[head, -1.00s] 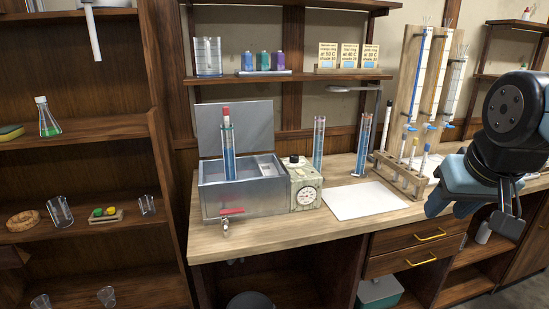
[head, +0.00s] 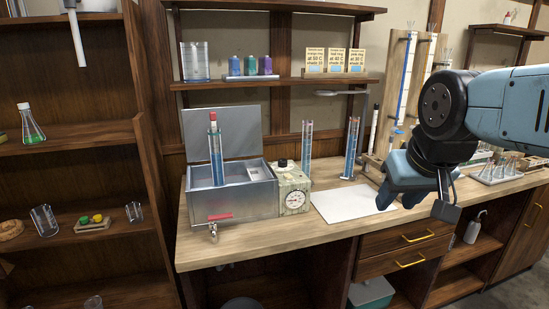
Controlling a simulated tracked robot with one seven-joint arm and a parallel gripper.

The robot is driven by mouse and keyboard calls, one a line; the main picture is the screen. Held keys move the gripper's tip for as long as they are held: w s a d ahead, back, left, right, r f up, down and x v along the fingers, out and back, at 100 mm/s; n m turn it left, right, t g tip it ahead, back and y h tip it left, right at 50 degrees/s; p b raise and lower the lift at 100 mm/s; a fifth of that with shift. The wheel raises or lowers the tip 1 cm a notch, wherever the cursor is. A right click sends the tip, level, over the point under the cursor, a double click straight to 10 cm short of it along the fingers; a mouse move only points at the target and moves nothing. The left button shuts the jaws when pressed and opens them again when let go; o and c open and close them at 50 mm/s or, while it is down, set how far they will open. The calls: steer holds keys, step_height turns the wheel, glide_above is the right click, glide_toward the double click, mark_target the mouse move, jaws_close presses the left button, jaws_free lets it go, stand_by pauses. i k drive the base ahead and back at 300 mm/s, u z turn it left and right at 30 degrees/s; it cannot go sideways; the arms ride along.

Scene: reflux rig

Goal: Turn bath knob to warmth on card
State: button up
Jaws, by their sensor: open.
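The metal water bath (head: 233,199) stands on the bench with its lid raised. A cylinder of blue liquid with a red top (head: 216,150) stands in it. At its right is a pale control box with a round white dial (head: 295,199) and a dark bath knob (head: 283,163) on top. Several cards (head: 336,60) stand on the upper shelf; their text shows temperatures such as 50 C and 40 C, though small. My gripper (head: 428,196) is open and empty, to the right of the knob and well apart from it, above the bench's front part.
A white sheet (head: 345,203) lies right of the control box. Glass cylinders (head: 351,148) stand behind it. A red-handled tap (head: 214,225) juts from the bath's front. A rack of burettes and glassware fill the right side.

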mark_target(283, 162)
steer(key=i, duration=0.85)
steer(key=z, duration=0.05)
